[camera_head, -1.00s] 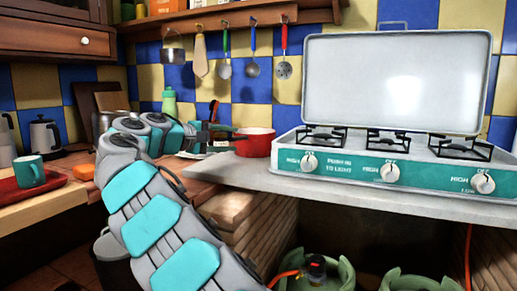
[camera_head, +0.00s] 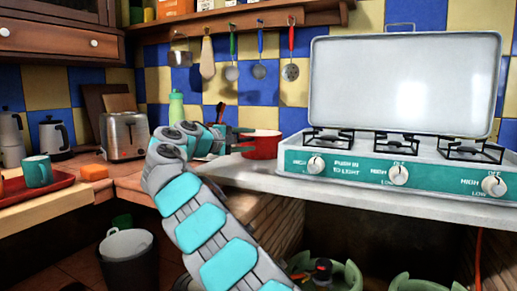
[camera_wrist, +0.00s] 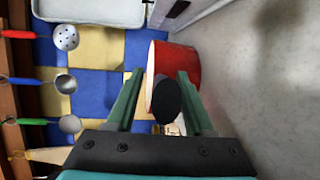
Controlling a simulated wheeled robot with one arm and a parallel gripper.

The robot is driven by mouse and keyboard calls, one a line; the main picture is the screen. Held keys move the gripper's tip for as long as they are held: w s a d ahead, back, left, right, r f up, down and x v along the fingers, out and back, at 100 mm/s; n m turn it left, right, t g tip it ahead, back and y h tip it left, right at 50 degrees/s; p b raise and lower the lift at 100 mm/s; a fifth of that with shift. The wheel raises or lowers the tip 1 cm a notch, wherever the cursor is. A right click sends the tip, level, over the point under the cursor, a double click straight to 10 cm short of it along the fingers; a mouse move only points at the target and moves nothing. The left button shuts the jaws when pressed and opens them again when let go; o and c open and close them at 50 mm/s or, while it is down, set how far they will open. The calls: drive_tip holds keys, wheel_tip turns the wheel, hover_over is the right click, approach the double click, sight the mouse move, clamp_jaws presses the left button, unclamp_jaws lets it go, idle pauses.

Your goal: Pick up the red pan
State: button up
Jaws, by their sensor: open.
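The red pan (camera_head: 264,145) stands on the grey counter, just left of the stove. It also shows in the wrist view (camera_wrist: 182,62), with its dark handle end (camera_wrist: 166,98) pointing toward the camera. My gripper (camera_head: 244,139) reaches toward the pan from the left. In the wrist view my gripper (camera_wrist: 158,82) is open, its two green fingers on either side of the handle. I cannot tell whether either finger touches the handle. The pan's inside is mostly hidden.
The stove (camera_head: 398,165) with its raised lid stands right of the pan. A green bottle (camera_head: 176,106) and a toaster (camera_head: 124,136) are behind and left of my arm. Utensils hang on the tiled wall above. A bin (camera_head: 127,258) stands on the floor below.

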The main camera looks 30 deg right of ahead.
drive_tip(key=shift+d, duration=0.25)
drive_tip(key=shift+c, duration=0.4)
clamp_jaws()
idle(0.9)
